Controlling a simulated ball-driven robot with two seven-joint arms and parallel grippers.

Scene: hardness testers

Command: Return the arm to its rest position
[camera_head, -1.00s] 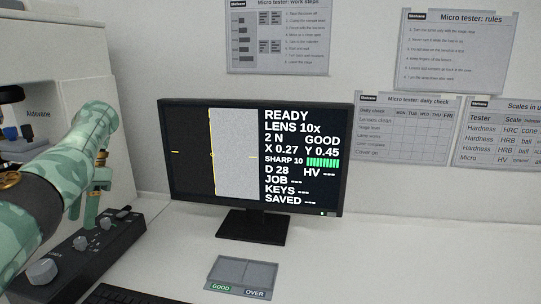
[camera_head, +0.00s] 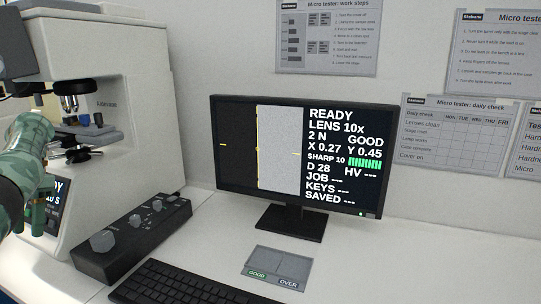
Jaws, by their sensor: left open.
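My left arm, in green camouflage, comes in at the left edge. My left gripper (camera_head: 38,214) hangs at its end, pointing down, in front of the tester's small screen. It is open, and I see nothing between its fingers. My right gripper is not in view.
A monitor (camera_head: 302,155) reading READY, LENS 10x and GOOD stands on the white bench. A grey tray (camera_head: 278,268) marked GOOD and OVER and a black keyboard (camera_head: 185,285) lie in front. Paper sheets hang on the wall. The bench right of the tray is clear.

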